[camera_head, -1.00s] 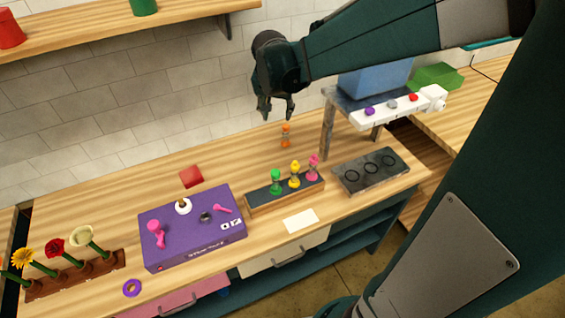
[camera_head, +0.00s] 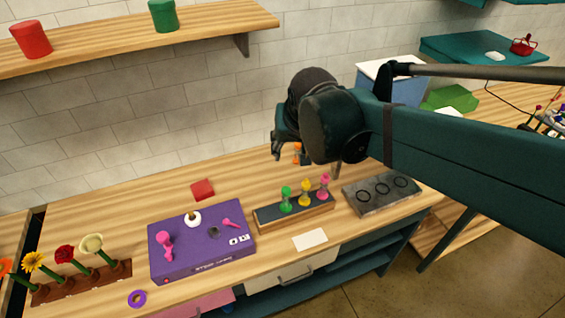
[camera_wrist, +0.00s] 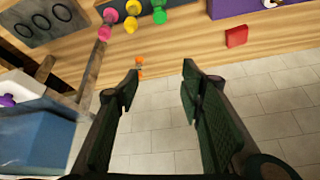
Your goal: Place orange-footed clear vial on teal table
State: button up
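The orange-footed clear vial (camera_head: 297,150) stands on the wooden counter behind the small rack, partly hidden by my gripper in the head view. In the wrist view the vial (camera_wrist: 139,68) shows beside the left fingertip, with its orange ends visible and its clear middle hard to make out. My gripper (camera_wrist: 160,72) is open and empty, its two fingers well apart. In the head view it (camera_head: 305,155) hangs over the counter around the vial's place in the picture; contact cannot be told. The teal table (camera_head: 450,50) is at the upper right, away from the gripper.
The rack (camera_head: 266,217) holds green, yellow and pink-footed vials. A dark plate with rings (camera_head: 372,206), a purple box (camera_head: 180,262) and a red block (camera_head: 202,189) share the counter. A red basket (camera_head: 523,46) and a white item (camera_head: 495,56) are on the teal table.

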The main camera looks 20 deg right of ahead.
jog(key=s+a+n+t+y, duration=0.1)
jog(key=s+a+n, duration=0.2)
jog(key=s, duration=0.8)
jog(key=shift+a+f, duration=0.4)
jog(key=shift+a, duration=0.05)
jog(key=shift+f, duration=0.15)
